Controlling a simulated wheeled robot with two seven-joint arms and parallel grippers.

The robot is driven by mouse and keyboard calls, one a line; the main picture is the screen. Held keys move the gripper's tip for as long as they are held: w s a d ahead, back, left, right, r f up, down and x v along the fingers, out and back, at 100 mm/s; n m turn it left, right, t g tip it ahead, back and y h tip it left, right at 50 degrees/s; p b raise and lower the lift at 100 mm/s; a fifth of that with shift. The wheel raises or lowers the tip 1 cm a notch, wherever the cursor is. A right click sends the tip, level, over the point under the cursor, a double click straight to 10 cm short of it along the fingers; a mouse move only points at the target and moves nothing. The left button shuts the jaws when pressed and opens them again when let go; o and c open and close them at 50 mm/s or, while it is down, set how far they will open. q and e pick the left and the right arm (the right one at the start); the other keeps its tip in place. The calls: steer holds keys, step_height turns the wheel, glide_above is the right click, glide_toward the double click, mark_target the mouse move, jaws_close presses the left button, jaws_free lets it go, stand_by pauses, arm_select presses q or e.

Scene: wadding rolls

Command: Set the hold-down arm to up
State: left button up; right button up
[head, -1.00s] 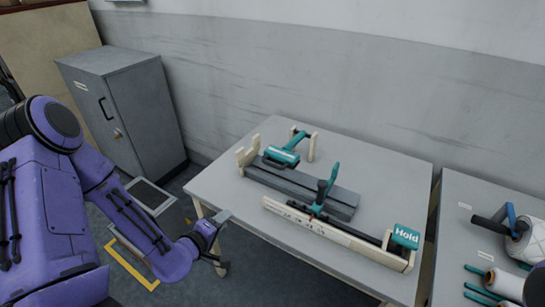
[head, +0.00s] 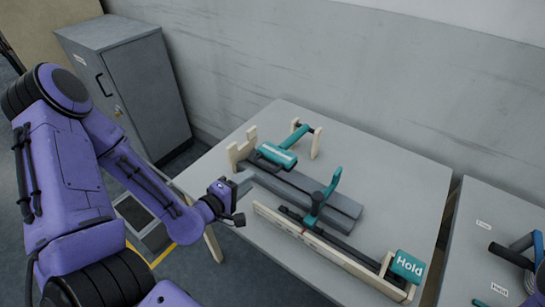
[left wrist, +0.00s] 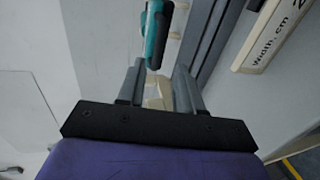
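The winding fixture on the table has a long dark bar (head: 345,238) lying low along a cream ruler board. A teal block (head: 277,155) lies at the rear left by a cream notched post. My left gripper (head: 243,182) is over the table's left edge, left of the fixture and touching none of it. In the left wrist view its fingers (left wrist: 158,88) are apart and empty, with a teal part (left wrist: 157,35) beyond them. My right gripper is out of view.
The ruler board (head: 320,250) runs along the fixture's front; its "Width, cm" marking shows in the left wrist view. A second table (head: 470,235) with holders stands at the right. A grey cabinet (head: 125,90) stands at the left. The table's back right is clear.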

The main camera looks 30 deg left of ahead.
mark_target(265, 165)
arm_select(q)
steer(key=x, duration=0.9)
steer(key=shift+w+a, duration=0.1)
steer(key=shift+w, duration=0.25)
steer(key=shift+r, duration=0.1)
steer(key=shift+s, duration=0.1)
jaws_close()
